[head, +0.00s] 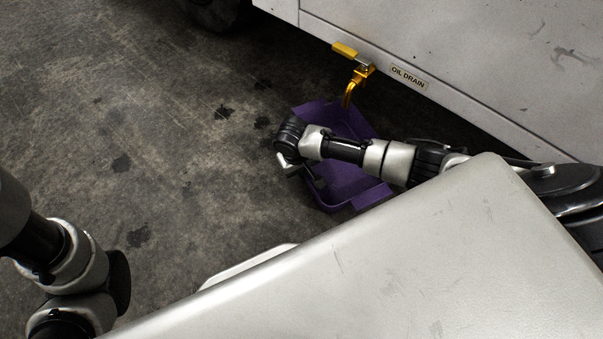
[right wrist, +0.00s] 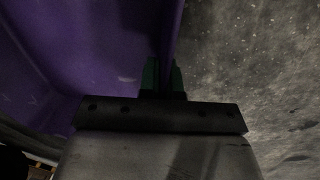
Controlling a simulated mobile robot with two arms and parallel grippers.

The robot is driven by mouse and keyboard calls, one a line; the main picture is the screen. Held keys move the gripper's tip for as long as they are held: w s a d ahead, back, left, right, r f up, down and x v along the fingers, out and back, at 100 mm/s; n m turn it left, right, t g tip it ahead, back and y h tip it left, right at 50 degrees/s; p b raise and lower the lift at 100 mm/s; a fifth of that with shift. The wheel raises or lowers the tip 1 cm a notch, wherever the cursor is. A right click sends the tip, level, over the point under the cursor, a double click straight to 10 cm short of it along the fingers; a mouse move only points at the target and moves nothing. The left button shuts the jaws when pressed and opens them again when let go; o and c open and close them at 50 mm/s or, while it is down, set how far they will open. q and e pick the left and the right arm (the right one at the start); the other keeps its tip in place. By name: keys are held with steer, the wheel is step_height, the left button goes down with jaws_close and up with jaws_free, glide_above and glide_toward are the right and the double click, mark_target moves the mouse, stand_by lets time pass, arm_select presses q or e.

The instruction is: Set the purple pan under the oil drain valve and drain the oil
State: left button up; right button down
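The purple pan (head: 345,185) sits on the floor beside the vehicle, its far part close below the spout of the oil drain valve (head: 348,94). The valve's yellow handle (head: 344,49) points left along the panel. No oil stream shows. My right gripper (head: 314,182) is at the pan's near left wall, and my forearm hides the pan's middle. In the right wrist view, the green fingertips (right wrist: 164,78) stand on both sides of the purple pan wall (right wrist: 172,35), shut on it. My left arm shows at the lower left, but its gripper is out of view.
The white vehicle panel (head: 480,75) with an OIL DRAIN label (head: 409,78) runs along the upper right. A dark wheel (head: 215,12) is at the top. The stained concrete floor (head: 150,130) left of the pan is clear.

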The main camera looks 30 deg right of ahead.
stand_by(0.3)
steer(key=c, duration=1.7)
jaws_free()
steer(key=shift+f, duration=0.1)
steer(key=o, duration=0.4)
